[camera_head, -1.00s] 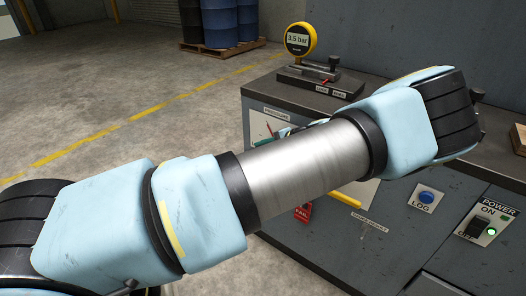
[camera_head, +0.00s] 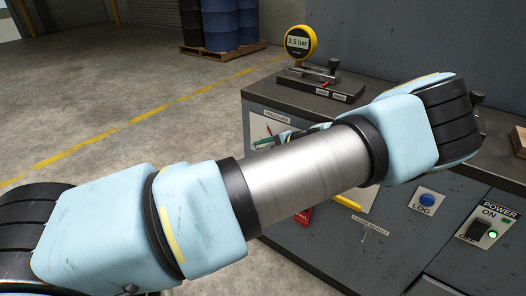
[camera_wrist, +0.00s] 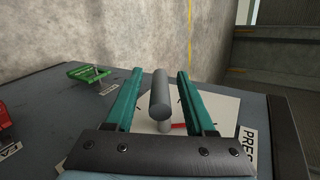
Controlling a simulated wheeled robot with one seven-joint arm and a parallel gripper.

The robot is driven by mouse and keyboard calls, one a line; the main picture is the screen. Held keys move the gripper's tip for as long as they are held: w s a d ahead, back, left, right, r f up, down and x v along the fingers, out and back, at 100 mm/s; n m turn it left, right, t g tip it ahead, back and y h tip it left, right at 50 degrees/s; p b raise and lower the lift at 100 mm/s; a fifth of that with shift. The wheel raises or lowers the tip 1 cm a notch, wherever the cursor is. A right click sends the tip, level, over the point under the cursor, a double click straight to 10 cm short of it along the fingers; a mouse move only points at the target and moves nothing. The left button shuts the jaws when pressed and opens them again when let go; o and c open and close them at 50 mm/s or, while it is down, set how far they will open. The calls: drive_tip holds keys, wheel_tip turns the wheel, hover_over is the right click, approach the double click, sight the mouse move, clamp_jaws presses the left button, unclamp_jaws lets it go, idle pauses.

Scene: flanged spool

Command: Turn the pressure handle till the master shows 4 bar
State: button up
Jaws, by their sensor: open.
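The master gauge (camera_head: 298,42) has a yellow rim and reads 3.5 bar in the head view. It stands on a dark fixture on top of the grey bench. The pressure handle (camera_wrist: 160,95) shows in the wrist view as a grey cylindrical grip on a short stem over a white plate (camera_wrist: 208,110). My gripper (camera_wrist: 161,84) is open. Its two green fingers stand on either side of the handle, with a visible gap on each side. In the head view my arm hides the handle and most of its plate.
The bench front (camera_head: 310,255) carries a blue LOG button (camera_head: 426,199), a power switch (camera_head: 478,229) with a lit green lamp, and a red FAIL tag (camera_head: 303,217). A green tag (camera_wrist: 88,73) shows in the wrist view.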

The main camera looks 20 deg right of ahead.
drive_tip(key=b+v, duration=0.1)
drive_tip(key=v, duration=0.9)
drive_tip(key=shift+s+d+r, duration=0.15)
drive_tip(key=shift+s+d, duration=0.05)
drive_tip(key=shift+s, duration=0.1)
drive_tip(key=shift+a, duration=0.1)
drive_tip(key=w+a+r+n+g+p, duration=0.1)
drive_tip(key=w+a+n+g, duration=0.25)
drive_tip(key=a, duration=0.65)
drive_tip(key=w+a+r+n+g+p, duration=0.2)
drive_tip(key=a+g, duration=0.2)
drive_tip(key=a, duration=0.6)
drive_tip(key=s+a+r+n+h+p, duration=0.2)
drive_tip(key=s+a+r+n+h, duration=0.1)
drive_tip(key=a+r, duration=0.4)
drive_tip(key=s+a+r+n+h+p, duration=0.2)
drive_tip(key=a+r, duration=0.6)
drive_tip(key=a, duration=0.5)
drive_tip(key=s+n+h, duration=0.1)
drive_tip(key=s+n, duration=0.1)
drive_tip(key=s, duration=0.1)
drive_tip(key=shift+s+a+r+g+p, duration=0.15)
drive_tip(key=shift+s+a+g+p, duration=0.1)
drive_tip(key=shift+s+g+p, duration=0.1)
drive_tip(key=shift+n, duration=0.25)
